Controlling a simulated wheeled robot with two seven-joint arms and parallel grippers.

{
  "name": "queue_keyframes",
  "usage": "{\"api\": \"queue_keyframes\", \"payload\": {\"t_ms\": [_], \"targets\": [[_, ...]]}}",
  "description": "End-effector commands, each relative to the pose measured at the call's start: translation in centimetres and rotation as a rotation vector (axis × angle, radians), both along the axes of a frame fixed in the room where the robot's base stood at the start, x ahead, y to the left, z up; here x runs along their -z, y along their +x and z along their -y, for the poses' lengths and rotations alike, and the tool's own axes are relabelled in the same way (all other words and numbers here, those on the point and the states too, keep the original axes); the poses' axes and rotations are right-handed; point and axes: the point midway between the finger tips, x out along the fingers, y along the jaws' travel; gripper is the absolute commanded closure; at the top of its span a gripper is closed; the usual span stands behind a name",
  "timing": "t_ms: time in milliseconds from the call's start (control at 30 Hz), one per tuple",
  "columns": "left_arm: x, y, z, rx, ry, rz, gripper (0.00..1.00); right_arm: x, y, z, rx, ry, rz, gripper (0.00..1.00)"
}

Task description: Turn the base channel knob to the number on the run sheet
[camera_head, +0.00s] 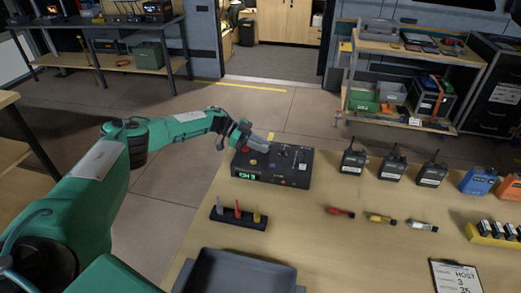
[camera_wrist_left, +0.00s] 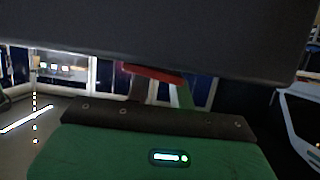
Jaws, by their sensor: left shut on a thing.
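The black base unit (camera_head: 262,175) stands at the table's far left, its green display reading CH 3. My left gripper (camera_head: 274,146) reaches over its top and is shut on the channel knob (camera_head: 284,153), a dark knob partly hidden by the fingers. My right gripper is not in view.
A rack with grey, red and yellow pegs (camera_head: 238,218) and a grey tray (camera_head: 240,272) are in front of the base. Several radios (camera_head: 392,164) stand right of it. Three small coloured tools (camera_head: 380,218) lie mid-table. The table between them is clear.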

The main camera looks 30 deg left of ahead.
Motion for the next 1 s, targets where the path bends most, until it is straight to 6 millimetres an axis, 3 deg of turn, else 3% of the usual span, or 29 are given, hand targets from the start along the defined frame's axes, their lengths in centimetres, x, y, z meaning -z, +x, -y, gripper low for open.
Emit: {"api": "queue_keyframes", "payload": {"t_ms": [467,500,600,1000], "targets": [[-0.06,0.06,0.02,0.013,-0.001,0.001,1.0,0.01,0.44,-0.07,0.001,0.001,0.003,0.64],[-0.06,0.06,0.02,0.013,-0.001,0.001,0.75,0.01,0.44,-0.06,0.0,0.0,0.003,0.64],[-0.06,0.05,0.04,0.013,-0.001,0.001,0.55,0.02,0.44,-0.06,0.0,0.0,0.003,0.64],[-0.23,-0.08,-0.73,0.011,0.0,0.001,0.55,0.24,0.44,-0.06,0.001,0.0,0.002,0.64]]}}
